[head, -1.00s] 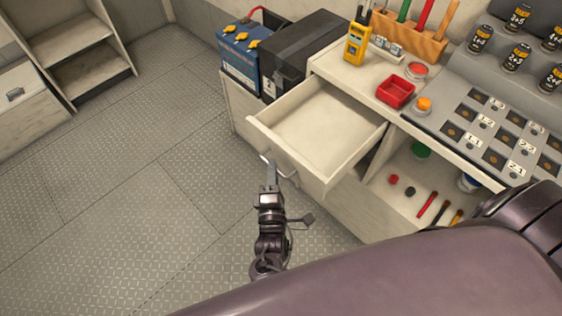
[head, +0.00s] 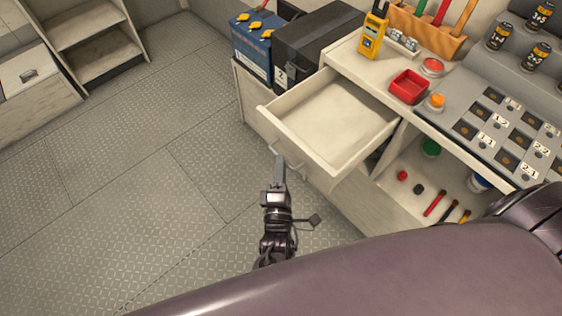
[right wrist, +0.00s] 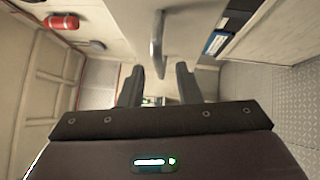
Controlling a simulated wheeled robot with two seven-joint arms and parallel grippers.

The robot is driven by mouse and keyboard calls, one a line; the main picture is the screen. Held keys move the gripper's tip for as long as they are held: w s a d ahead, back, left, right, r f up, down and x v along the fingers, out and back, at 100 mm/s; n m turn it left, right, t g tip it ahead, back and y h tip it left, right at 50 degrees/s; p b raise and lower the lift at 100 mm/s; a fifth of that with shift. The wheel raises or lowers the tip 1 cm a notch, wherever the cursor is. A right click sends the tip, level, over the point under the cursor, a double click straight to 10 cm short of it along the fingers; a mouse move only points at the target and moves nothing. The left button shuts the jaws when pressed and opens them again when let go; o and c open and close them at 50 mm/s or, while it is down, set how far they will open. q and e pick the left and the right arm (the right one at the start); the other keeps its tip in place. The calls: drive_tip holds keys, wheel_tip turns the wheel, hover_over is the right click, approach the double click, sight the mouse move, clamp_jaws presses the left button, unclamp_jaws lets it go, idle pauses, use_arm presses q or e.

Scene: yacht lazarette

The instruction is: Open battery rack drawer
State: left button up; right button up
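The cream drawer (head: 330,120) stands pulled out of the bench in the head view, and its inside is bare. Its handle (head: 290,158) is on the front panel; the handle also shows in the right wrist view (right wrist: 157,45). My right gripper (head: 280,160) is right in front of the handle. In the right wrist view its two fingers (right wrist: 158,76) are apart with nothing between them, and the handle lies just beyond the tips. My left gripper is not in view.
A blue battery (head: 252,48) and a black battery box (head: 310,48) stand behind the drawer. The bench top holds a yellow meter (head: 372,35), a red tray (head: 408,87) and an orange button (head: 436,101). An open shelf lies right of the drawer. The floor at left is clear.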

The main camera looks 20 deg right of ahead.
drive_tip(key=v, duration=0.6)
drive_tip(key=shift+b, duration=0.3)
drive_tip(key=shift+f, duration=0.1)
drive_tip(key=s+d+f+m+g+y, duration=0.2)
drive_tip(key=f+g, duration=0.1)
drive_tip(key=f, duration=0.6)
drive_tip(key=s+d+f+m+g+y, duration=0.1)
drive_tip(key=s+f+g+y, duration=0.1)
drive_tip(key=f, duration=0.7)
drive_tip(key=s+d+f+m+g+y, duration=0.2)
drive_tip(key=f+g, duration=0.1)
drive_tip(key=f, duration=0.6)
drive_tip(key=s+d+f+m+g, duration=0.3)
drive_tip(key=s+f, duration=0.3)
drive_tip(key=s, duration=0.4)
drive_tip(key=s+d+f+m+g+y, duration=0.1)
drive_tip(key=s+d+f+m+g, duration=0.2)
drive_tip(key=s+f+g, duration=0.3)
drive_tip(key=s+f+m, duration=0.1)
drive_tip(key=s, duration=0.4)
drive_tip(key=shift+d+f+m+p, duration=0.2)
drive_tip(key=shift+d+m+p, duration=0.1)
drive_tip(key=shift+d+p, duration=0.1)
